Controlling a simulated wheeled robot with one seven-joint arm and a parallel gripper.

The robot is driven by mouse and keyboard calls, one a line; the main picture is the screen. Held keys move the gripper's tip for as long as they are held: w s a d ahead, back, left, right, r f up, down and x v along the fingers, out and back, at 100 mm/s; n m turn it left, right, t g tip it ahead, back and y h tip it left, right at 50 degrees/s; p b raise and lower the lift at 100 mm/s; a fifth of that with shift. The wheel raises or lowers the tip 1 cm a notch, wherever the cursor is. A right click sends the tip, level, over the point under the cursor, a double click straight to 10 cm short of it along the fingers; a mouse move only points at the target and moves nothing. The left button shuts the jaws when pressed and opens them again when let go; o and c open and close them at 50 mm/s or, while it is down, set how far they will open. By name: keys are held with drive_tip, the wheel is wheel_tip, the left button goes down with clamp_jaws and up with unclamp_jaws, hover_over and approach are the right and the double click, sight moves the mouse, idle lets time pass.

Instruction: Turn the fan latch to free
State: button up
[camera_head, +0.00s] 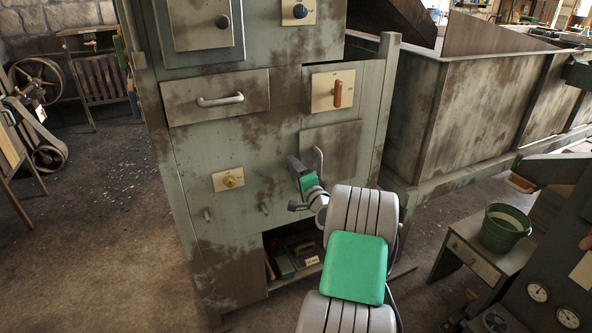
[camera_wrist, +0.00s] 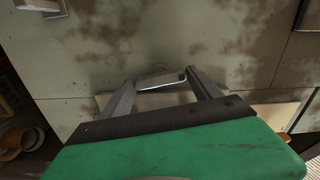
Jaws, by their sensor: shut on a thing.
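A brown lever (camera_head: 338,93) stands upright on a cream plate on the cabinet front, upper right; its small marks are unreadable, and I cannot tell for sure that it is the fan latch. Below it, a pale metal handle (camera_head: 319,161) stands at the left edge of a small panel. My gripper (camera_head: 292,184) is close against the cabinet, just left of this handle in the head view. In the wrist view the two fingers (camera_wrist: 164,88) are shut on the pale metal handle (camera_wrist: 162,81). The green gripper body hides the lower part of that view.
A dark knob (camera_head: 300,11) is above. An open cubby (camera_head: 292,250) with items is below. A green bucket (camera_head: 505,228) stands on a small table at right.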

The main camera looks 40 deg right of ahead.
drive_tip(key=shift+m+p, duration=0.4)
drive_tip(key=shift+m, duration=0.6)
drive_tip(key=o, duration=1.4)
drive_tip(key=v, duration=0.7)
drive_tip(key=shift+s+a, duration=0.15)
drive_tip(key=shift+s, duration=0.25)
